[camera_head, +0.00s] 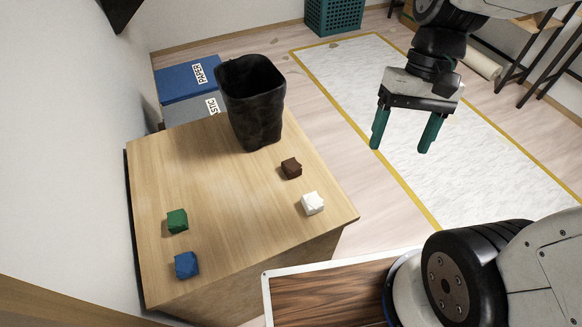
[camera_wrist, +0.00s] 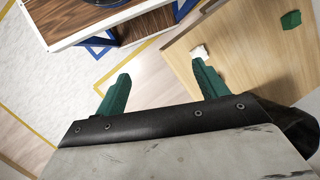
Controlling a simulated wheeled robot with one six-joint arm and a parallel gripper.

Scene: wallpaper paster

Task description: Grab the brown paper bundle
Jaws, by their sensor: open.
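The brown paper bundle (camera_head: 291,168) is a small dark crumpled block on the wooden table, right of the black bin, in the head view. I cannot make it out in the wrist view. My gripper (camera_head: 401,149) is open and empty, with two teal fingers pointing down. It hangs to the right of the table, over the floor, apart from the bundle. In the wrist view my gripper (camera_wrist: 160,83) shows its fingers spread, with the white bundle (camera_wrist: 199,51) showing just beyond the right finger.
A tall black bin (camera_head: 252,104) stands on the wooden table (camera_head: 220,185) behind the brown bundle. A white bundle (camera_head: 312,203) lies close in front of it. Green (camera_head: 177,221) and blue (camera_head: 186,265) bundles lie at the left. Blue and grey boxes (camera_head: 190,80) stand behind the table.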

